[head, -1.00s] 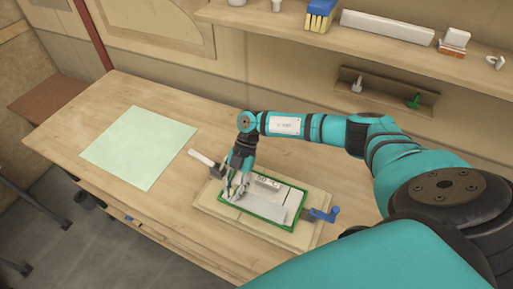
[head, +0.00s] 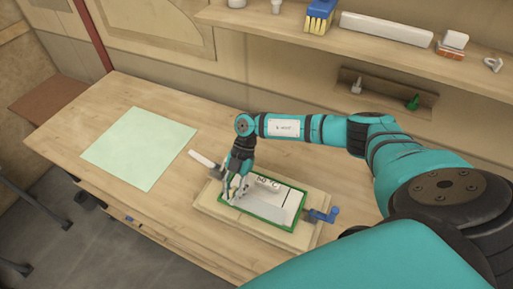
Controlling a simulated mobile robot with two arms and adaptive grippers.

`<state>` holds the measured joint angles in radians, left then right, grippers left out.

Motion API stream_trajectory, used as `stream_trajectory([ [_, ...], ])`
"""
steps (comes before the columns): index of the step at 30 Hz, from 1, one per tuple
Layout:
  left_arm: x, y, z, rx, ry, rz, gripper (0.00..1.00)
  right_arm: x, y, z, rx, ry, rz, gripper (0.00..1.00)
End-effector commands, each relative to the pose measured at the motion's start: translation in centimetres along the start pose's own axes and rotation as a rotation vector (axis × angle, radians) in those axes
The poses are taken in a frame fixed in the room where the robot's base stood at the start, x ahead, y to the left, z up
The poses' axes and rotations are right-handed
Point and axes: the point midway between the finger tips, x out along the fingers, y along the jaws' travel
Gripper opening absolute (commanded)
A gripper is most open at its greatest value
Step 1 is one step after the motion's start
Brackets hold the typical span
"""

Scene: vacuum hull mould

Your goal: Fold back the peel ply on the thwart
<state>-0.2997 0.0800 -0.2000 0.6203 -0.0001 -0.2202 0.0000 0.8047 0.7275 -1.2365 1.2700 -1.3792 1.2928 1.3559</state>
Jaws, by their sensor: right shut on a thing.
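The thwart panel (head: 272,199) lies on a pale wooden board on the bench, a white-grey rectangle inside a green border. The pale peel ply (head: 251,206) lies over it and is hard to tell from the panel at this size. Dark marks show along the panel's far edge. My right gripper (head: 234,197) points down at the panel's left end, shut on the peel ply's edge there; its fingers hide that corner. My left gripper is out of view.
A wooden board (head: 232,216) carries the panel, with a blue-handled valve (head: 321,215) at its right end. A white-handled tool (head: 202,160) lies at its left. A pale green sheet (head: 138,148) lies flat on the bench. A shelf (head: 380,42) runs along the back.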

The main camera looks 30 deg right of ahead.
Motion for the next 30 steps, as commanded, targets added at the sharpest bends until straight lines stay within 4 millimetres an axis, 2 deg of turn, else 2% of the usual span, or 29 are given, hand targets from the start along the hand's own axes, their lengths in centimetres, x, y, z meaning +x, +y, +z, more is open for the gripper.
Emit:
stream_trajectory([
  [2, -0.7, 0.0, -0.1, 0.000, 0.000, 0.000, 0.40, -0.1, 0.0, -0.5, -0.004, -0.040, 0.001, 0.00],
  [7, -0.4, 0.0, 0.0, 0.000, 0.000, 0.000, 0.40, 0.4, 0.0, -0.7, -0.004, -0.122, 0.001, 0.00],
  [19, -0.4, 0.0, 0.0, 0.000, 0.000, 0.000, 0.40, 0.6, 0.1, -0.9, -0.004, -0.150, 0.001, 0.00],
  [30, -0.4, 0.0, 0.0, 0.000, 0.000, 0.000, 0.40, 1.5, 0.0, -1.7, -0.002, -0.322, 0.002, 0.00],
])
